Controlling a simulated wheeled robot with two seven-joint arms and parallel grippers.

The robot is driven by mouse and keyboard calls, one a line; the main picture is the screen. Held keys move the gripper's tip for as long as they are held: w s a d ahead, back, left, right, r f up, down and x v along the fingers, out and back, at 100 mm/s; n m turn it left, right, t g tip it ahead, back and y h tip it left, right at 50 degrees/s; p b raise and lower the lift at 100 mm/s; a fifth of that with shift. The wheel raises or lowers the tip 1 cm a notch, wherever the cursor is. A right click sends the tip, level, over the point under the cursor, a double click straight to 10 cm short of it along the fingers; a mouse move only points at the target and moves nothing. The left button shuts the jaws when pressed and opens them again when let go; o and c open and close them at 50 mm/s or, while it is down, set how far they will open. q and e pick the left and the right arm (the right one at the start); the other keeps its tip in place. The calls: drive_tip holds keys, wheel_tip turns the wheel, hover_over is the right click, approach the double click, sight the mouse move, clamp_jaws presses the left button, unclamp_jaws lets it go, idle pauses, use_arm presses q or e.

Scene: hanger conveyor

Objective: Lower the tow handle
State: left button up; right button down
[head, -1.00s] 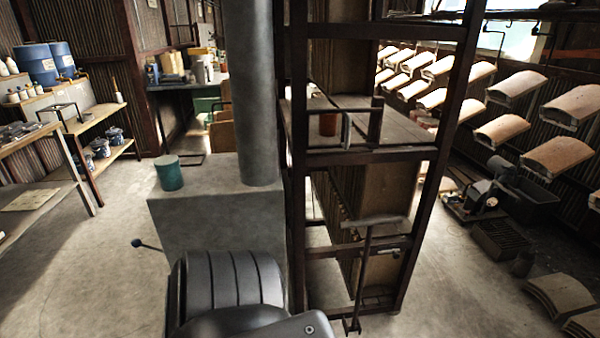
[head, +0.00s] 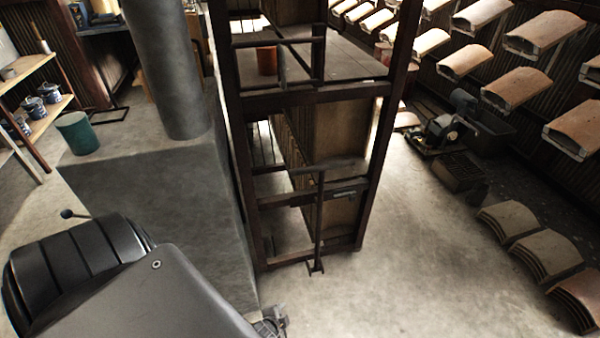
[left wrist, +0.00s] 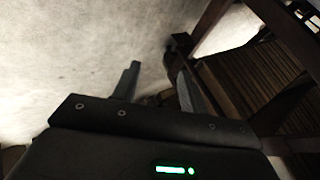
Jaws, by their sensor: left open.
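The tow handle (head: 319,215) is a dark upright bar with a crossbar on top. It stands at the front of a tall dark metal rack (head: 318,94), with its lower end near the floor. My left gripper (head: 272,322) shows only in part at the bottom edge of the head view, in front of the handle and lower left of it, not touching it. In the left wrist view my left gripper (left wrist: 158,88) is open, its fingers apart over pale floor. A dark part lies just beyond the fingertips; I cannot tell what it is. My right gripper is not in view.
A grey block with a thick column (head: 170,65) stands left of the rack, with a green can (head: 77,133) on it. Curved tiles (head: 546,253) lie stacked on the floor at right, below hanging tiles (head: 515,87). The floor before the rack is clear.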

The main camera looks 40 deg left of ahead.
use_arm(q)
drive_tip(key=w+a+r+m+t+y, duration=0.1)
drive_tip(key=w+a+r+m+t, duration=0.15)
drive_tip(key=w+r, duration=0.6)
drive_tip(key=m+t+y+b, duration=0.2)
drive_tip(key=t+y, duration=0.4)
drive_tip(key=y, duration=0.2)
approach(301, 171)
drive_tip(key=shift+h, duration=0.3)
drive_tip(key=x, duration=1)
drive_tip(key=shift+w+a+f, duration=0.2)
drive_tip(key=shift+a+f, duration=0.05)
drive_tip(key=shift+a, duration=0.1)
drive_tip(key=shift+w+a, duration=0.1)
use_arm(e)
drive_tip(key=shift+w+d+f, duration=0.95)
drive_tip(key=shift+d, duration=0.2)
use_arm(q)
clamp_jaws()
